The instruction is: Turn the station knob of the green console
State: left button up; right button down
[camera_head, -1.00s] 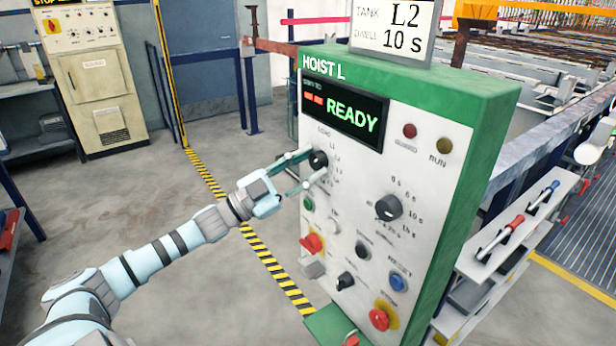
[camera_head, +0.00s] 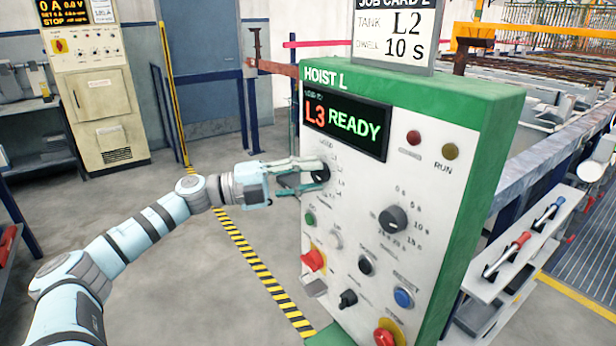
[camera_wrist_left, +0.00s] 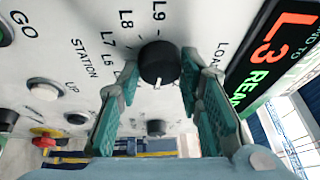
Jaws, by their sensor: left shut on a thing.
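The green console (camera_head: 478,100) stands at centre right, marked HOIST L, with a white front panel. Its black station knob (camera_head: 320,173) is on the upper left of the panel, below the display (camera_head: 345,122), which reads L3 in red and READY in green. My left gripper (camera_head: 314,174) reaches in from the left and is shut on this knob. In the left wrist view the knob (camera_wrist_left: 159,62) sits between the teal fingertips (camera_wrist_left: 160,82), with station labels L9, L8 and L7 around it. Parts of the label ring are hidden by the fingers. My right gripper is not seen.
A job card (camera_head: 395,32) on top reads tank L2, dwell 10 S. A dwell knob (camera_head: 393,220), a red knob (camera_head: 313,259), a blue button (camera_head: 403,298) and other controls share the panel. Floor left of the console is open.

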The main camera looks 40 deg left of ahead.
aim_at(325, 129)
pick_arm(q)
jog(key=m, duration=0.1)
jog(key=m+g+y+p, duration=0.1)
jog(key=m, duration=0.3)
jog(key=shift+r+y+p, duration=0.25)
jog(key=shift+y+p, duration=0.05)
jog(key=shift+p, duration=0.1)
jog(key=shift+m+g+y+p, duration=0.55)
jog(key=shift+m+y, duration=0.35)
jog(key=shift+m, duration=0.8)
jog(key=o, duration=1.2)
jog(key=shift+c, duration=0.2)
notch_tip(325, 129, up, 10)
jog(key=shift+d+r, duration=0.1)
